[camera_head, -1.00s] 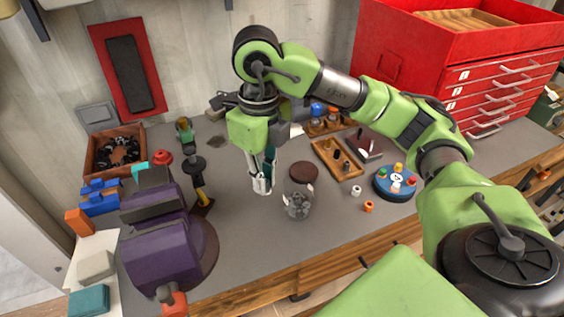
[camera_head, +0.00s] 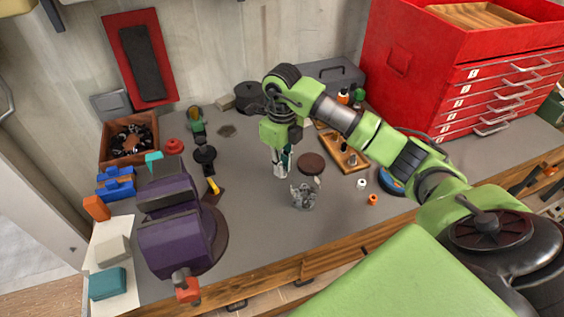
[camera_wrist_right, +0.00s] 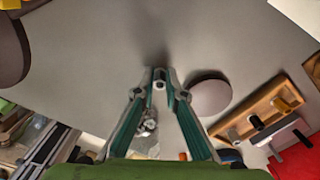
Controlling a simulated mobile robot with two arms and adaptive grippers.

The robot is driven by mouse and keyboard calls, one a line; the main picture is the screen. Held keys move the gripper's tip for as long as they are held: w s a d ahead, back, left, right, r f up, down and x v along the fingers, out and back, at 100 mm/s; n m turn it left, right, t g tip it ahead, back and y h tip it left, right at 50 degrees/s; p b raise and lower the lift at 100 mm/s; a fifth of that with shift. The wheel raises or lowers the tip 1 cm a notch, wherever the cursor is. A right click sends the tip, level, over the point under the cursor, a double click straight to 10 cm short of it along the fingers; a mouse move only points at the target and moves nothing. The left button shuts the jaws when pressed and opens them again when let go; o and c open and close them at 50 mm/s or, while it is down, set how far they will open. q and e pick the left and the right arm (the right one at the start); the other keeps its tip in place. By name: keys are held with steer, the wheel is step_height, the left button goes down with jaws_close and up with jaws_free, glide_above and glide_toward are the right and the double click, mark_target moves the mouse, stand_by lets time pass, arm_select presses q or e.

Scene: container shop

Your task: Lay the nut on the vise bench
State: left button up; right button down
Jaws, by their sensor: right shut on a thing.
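My right gripper (camera_head: 281,172) hangs over the middle of the grey vise bench (camera_head: 255,235), fingers pointing down. In the right wrist view its fingertips (camera_wrist_right: 160,76) are closed together on a small pale grey piece (camera_wrist_right: 160,86), which looks like the nut; the fingers hide part of it. Whether it touches the bench top is hard to tell. The purple vise (camera_head: 172,222) stands on the bench to the left of the gripper. My left gripper is not in view.
A clear jar (camera_head: 303,197) and a brown disc (camera_head: 311,164) are close to the right gripper. A white ring (camera_head: 361,183), an orange ring (camera_head: 372,199) and a wooden tray (camera_head: 352,160) lie farther right. Bare bench lies between vise and jar.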

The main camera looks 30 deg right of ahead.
steer(key=shift+f, duration=0.2)
steer(key=shift+f, duration=0.1)
steer(key=shift+f, duration=0.15)
steer(key=c, duration=2.1)
jaws_free()
